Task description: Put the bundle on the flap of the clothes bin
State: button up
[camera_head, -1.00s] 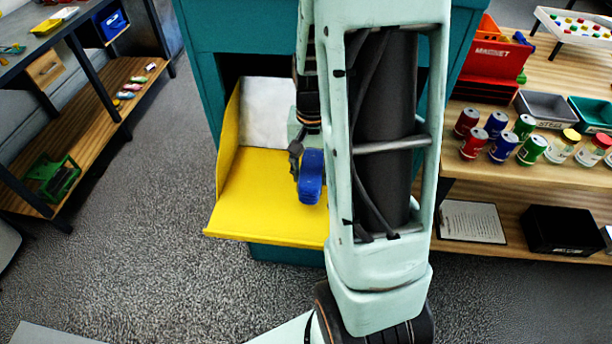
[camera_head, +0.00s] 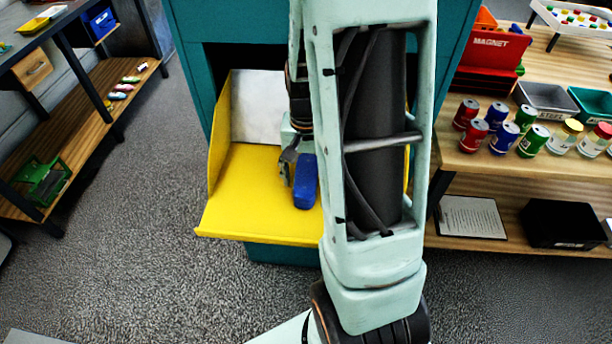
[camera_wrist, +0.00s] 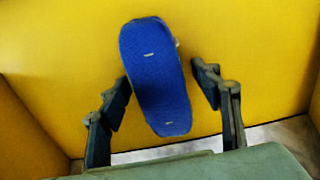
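The blue bundle (camera_head: 305,183) lies on the yellow flap (camera_head: 245,205) of the teal clothes bin (camera_head: 188,40). My gripper (camera_head: 292,160) is low over the flap, right beside the bundle, and my arm hides part of the flap and bin. In the wrist view the bundle (camera_wrist: 158,80) lies against the yellow surface (camera_wrist: 60,60) between the two spread fingers of my gripper (camera_wrist: 163,78). A clear gap shows on the right side; the left finger is close to the bundle, and I cannot tell whether it touches.
A wooden shelf (camera_head: 470,172) on the right holds several cans and jars, grey and green trays and a red bin (camera_head: 490,62). A black box (camera_head: 562,228) sits on its lower board. A dark-framed shelf (camera_head: 75,135) stands at left. The carpet in front is clear.

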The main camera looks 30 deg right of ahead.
aim_at(306, 174)
jog(key=shift+r, duration=0.1)
notch_tip(306, 174, up, 12)
jog(key=p, duration=0.1)
dwell(0.5)
jog(key=shift+r, duration=0.1)
